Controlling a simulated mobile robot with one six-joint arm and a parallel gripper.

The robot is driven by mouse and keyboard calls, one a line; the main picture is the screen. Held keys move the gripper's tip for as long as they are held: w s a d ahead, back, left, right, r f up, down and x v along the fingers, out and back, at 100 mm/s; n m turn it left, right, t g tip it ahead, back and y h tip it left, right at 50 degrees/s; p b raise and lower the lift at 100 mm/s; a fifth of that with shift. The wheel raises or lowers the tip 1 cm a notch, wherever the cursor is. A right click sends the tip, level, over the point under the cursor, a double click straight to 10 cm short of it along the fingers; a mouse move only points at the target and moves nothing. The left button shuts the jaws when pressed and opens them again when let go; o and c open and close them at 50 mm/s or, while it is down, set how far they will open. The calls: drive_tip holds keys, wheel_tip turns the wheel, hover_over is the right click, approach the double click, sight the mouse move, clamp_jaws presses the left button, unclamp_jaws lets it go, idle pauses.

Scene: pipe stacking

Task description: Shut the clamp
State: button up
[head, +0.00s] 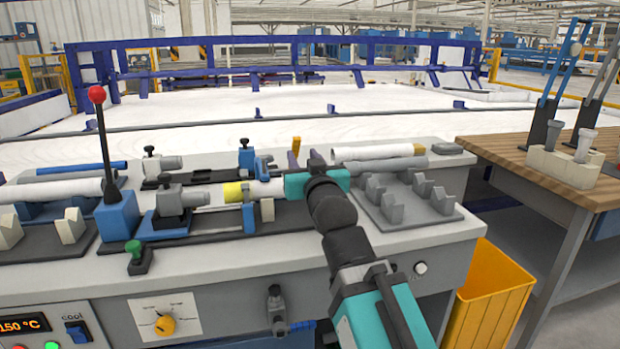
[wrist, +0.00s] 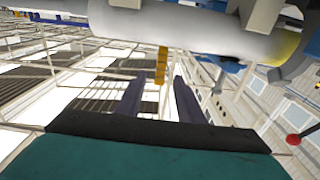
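A white pipe (head: 268,188) with a yellow band (head: 233,192) lies across the bench fixture. A blue clamp-like bracket (head: 248,207) stands at the pipe beside the band; I cannot tell whether it is shut. An upright yellow handle (head: 296,144) shows just beyond my gripper (head: 303,157), which hides its base. The pipe (wrist: 195,30) crosses the top of that view.
A red-knobbed lever (head: 97,95) rises at the left. A grey rack (head: 420,215) with several V-shaped supports lies right of my arm. Another pale pipe (head: 372,152) lies behind. A yellow bin (head: 488,300) and wooden table (head: 540,165) stand at the right.

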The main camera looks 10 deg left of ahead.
drive_tip(key=shift+s+d+f+b, duration=0.1)
drive_tip(key=shift+s+f+b, duration=0.1)
drive_tip(key=shift+b, duration=0.35)
drive_tip(key=shift+r+b+v, duration=0.2)
drive_tip(key=shift+b+v, duration=2.45)
drive_tip(key=shift+b, duration=1.1)
drive_tip(key=shift+s, duration=0.1)
